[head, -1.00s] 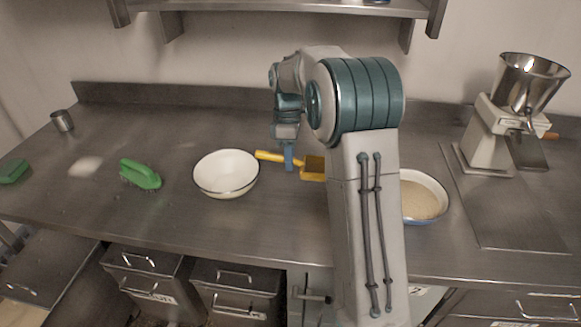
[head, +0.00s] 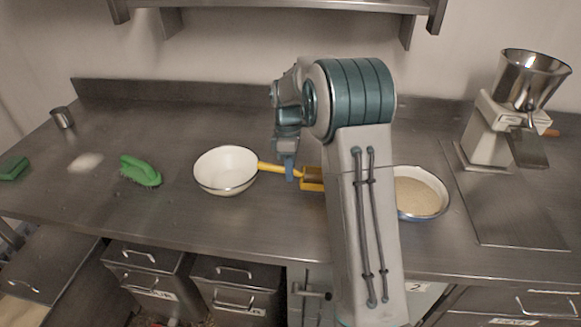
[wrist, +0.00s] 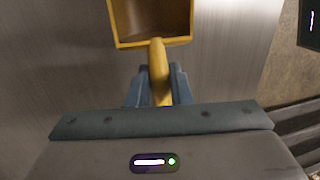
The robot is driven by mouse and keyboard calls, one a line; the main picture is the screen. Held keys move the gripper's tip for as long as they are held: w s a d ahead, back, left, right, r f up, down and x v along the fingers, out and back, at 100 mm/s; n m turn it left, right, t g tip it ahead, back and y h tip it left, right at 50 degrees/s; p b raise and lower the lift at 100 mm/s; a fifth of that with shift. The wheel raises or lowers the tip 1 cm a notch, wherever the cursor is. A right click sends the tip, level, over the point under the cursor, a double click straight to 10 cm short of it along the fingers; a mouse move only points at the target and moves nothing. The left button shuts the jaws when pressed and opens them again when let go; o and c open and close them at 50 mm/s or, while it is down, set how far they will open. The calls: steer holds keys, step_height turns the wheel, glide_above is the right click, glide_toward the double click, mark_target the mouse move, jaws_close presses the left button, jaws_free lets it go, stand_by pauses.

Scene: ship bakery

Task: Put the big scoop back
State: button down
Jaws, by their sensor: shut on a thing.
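The big scoop is yellow, with a long handle and a box-shaped bowl (head: 312,184). In the wrist view its open bowl (wrist: 150,42) faces up beyond my fingers, and the handle (wrist: 158,62) runs between them. My gripper (head: 290,176) is shut on the handle, and the fingers (wrist: 158,88) also show in the wrist view. In the head view the handle's end lies close to the right rim of the empty white bowl (head: 226,190); I cannot tell if they touch. My arm hides part of the scoop's bowl. I cannot tell its height above the counter.
A blue-rimmed basin of grain or flour (head: 418,196) stands right of my arm. A mill with a steel hopper (head: 530,80) is at the far right. A green brush (head: 140,170), a white powder patch (head: 86,162), a green block (head: 14,168) and a steel cup (head: 62,118) are left.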

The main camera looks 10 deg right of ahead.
steer(key=c, duration=1.3)
jaws_free()
steer(key=shift+r, duration=0.1)
steer(key=v, duration=1.3)
steer(key=s+a+r+m+t, duration=0.1)
steer(key=s+r+m, duration=0.2)
steer(key=s, duration=0.4)
steer(key=s+f+m+t, duration=0.1)
steer(key=s+f+m, duration=0.1)
steer(key=s, duration=0.6)
steer(key=s+f+m+t, duration=0.2)
steer(key=s+m, duration=0.3)
steer(key=s, duration=0.2)
steer(key=s+f+m+t, duration=0.1)
steer(key=s+f+m, duration=0.1)
steer(key=s, duration=0.6)
steer(key=shift+s+a+f+m, duration=0.35)
steer(key=shift+a+m, duration=0.05)
steer(key=shift+m, duration=0.5)
